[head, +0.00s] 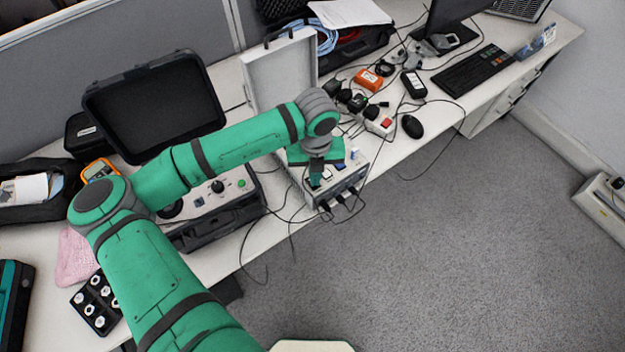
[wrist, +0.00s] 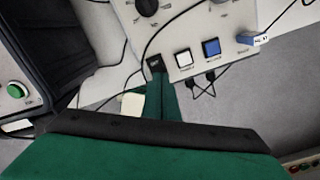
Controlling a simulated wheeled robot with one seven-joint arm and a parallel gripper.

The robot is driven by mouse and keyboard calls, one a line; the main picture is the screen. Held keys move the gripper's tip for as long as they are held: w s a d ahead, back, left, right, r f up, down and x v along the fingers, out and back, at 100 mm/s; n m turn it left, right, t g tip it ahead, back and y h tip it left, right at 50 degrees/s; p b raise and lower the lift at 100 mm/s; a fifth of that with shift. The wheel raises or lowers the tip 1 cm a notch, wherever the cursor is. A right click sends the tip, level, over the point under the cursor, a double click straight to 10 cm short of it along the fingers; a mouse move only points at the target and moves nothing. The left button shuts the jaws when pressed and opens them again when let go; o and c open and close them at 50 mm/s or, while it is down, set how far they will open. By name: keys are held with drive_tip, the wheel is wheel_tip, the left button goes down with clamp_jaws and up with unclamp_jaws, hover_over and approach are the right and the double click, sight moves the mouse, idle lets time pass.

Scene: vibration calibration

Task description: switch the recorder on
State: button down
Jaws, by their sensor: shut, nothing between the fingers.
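The recorder is probably the light grey box (head: 346,187) with a raised lid (head: 282,75), on the desk under my gripper. In the wrist view its panel (wrist: 187,25) carries dark knobs, a black labelled square (wrist: 155,63), a white square button (wrist: 184,58) and a blue square button (wrist: 211,47). My gripper (head: 314,184) is shut and empty, pointing down over the panel's front left part. In the wrist view its fingertips (wrist: 158,80) are right by the black square and partly cover it. I cannot tell whether they touch it.
A black case with a grey panel and a green button (head: 241,183) stands to the left. Cables hang over the desk's front edge. An orange device (head: 368,79), a black mouse (head: 412,126) and a keyboard (head: 470,75) lie to the right.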

drive_tip(key=shift+f, duration=0.55)
idle(0.4)
drive_tip(key=shift+d+r, duration=0.1)
drive_tip(key=shift+r, duration=1.25)
drive_tip(key=shift+w+r, duration=0.1)
drive_tip(key=shift+r, duration=2.1)
